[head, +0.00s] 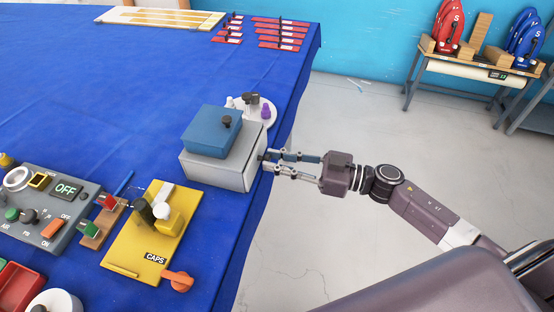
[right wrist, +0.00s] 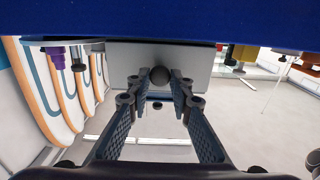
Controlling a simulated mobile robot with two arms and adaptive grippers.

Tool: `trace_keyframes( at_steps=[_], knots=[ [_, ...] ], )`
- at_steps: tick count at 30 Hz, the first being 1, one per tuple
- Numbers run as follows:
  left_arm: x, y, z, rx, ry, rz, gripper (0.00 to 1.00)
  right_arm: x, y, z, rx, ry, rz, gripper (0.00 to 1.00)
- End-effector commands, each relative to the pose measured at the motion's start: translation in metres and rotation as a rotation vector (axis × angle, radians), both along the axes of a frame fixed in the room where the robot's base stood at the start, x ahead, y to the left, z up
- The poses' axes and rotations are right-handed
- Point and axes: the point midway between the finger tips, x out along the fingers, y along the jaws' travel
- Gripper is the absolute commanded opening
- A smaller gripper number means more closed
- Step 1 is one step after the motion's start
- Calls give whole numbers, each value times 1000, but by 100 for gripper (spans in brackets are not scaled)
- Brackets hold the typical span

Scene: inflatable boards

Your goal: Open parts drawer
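The parts drawer unit is a light grey box (head: 215,172) at the table's right edge, with a blue block (head: 205,138) and dark knob on top. Its grey front (right wrist: 125,58) fills the upper middle of the right wrist view, with a round dark knob (right wrist: 160,75) on it. The drawer looks shut. My right gripper (head: 267,162) reaches in from the right at the front. In the right wrist view its fingertips (right wrist: 160,84) stand on either side of the knob, apart, with a small gap visible. My left gripper is out of view.
A white round tray (head: 266,112) with small items stands behind the box. A yellow CAPS board (head: 130,250) and a grey control panel (head: 40,205) lie in front of it, left. The floor right of the table is clear around my arm.

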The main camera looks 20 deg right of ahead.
Motion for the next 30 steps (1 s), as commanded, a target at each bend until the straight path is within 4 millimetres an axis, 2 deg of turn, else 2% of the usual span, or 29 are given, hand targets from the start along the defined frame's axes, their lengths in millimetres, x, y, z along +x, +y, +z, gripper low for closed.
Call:
trace_keyframes(
  at_steps=[2, 12, 14, 24, 30],
  knots=[
    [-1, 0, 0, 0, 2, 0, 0, 0, 0, 0, 0, 0, 0, 0],
    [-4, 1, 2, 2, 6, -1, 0, -3, -4, 0, -2, 2, 0, 0],
    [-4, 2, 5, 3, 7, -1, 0, -8, -12, 0, -3, 4, -2, 0],
    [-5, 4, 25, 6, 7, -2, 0, -52, -77, 0, -4, 6, -1, 0],
    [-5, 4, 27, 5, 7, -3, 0, -60, -89, 0, -1, 0, -1, 0]
  ],
)
